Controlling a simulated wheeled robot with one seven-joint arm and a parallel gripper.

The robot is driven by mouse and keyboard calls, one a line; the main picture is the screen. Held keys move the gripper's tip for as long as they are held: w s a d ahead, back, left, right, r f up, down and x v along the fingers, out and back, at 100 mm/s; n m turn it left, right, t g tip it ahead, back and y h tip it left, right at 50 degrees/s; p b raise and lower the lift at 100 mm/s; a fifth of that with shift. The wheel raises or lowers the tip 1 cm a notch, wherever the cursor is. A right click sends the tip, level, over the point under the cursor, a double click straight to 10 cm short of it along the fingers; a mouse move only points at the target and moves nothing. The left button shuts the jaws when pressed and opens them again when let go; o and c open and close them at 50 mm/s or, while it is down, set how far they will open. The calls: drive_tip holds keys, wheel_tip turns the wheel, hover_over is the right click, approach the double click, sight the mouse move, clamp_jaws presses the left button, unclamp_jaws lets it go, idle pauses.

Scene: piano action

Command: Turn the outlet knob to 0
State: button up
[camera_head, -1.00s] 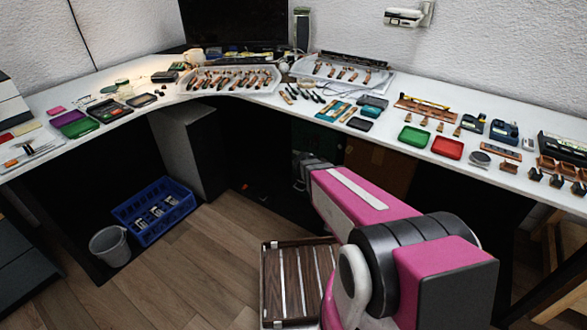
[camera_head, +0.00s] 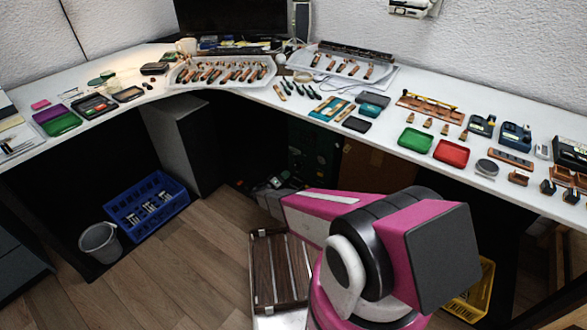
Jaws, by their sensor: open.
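A white outlet-like fitting (camera_head: 411,8) sits on the back wall above the desk, cut off by the top edge of the view. No knob or its setting can be made out on it. My pink and black arm fills the lower right and points left, below the desk top. My gripper (camera_head: 272,192) seems to show as small dark grey parts past the arm's far end, low in front of the dark space under the desk. It is open and far from the wall fitting. Its fingers are partly hidden by the arm.
The white corner desk (camera_head: 345,92) holds trays, including a green tray (camera_head: 415,140) and a red tray (camera_head: 451,153), tools and small parts. A blue crate (camera_head: 147,206), a grey bucket (camera_head: 100,243) and a yellow crate (camera_head: 472,292) stand below.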

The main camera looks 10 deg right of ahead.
sight(295, 167)
drive_tip(key=x, duration=0.9)
drive_tip(key=shift+w+d, duration=0.1)
drive_tip(key=shift+d, duration=0.1)
drive_tip(key=c, duration=0.9)
